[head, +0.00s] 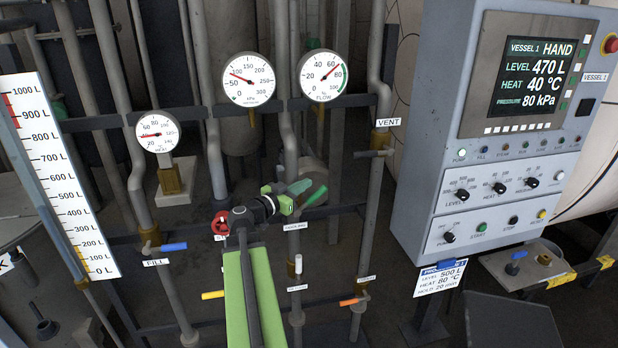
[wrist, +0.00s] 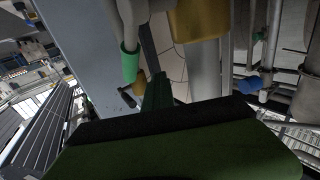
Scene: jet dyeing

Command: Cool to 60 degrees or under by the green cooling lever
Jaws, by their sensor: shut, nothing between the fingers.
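The green cooling lever (head: 316,196) shows in the head view just above and right of the COOLING label (head: 295,226). My gripper (head: 300,191) is shut and empty, close by the lever on its left. Whether they touch cannot be told, and my gripper hides part of the valve. In the wrist view my dark green gripper (wrist: 155,92) fills the lower part, with a green sleeve on a grey rod to its left. The panel screen (head: 528,75) reads HAND, level 470 L, heat 40 °C, pressure 80 kPa. The heat dial (head: 155,132) also reads low.
A red handwheel (head: 220,224) is left of my gripper. A blue fill lever (head: 173,247), a yellow lever (head: 212,295), a white lever (head: 298,265) and an orange lever (head: 350,302) sit lower on the pipes. The control cabinet (head: 425,160) stands at right.

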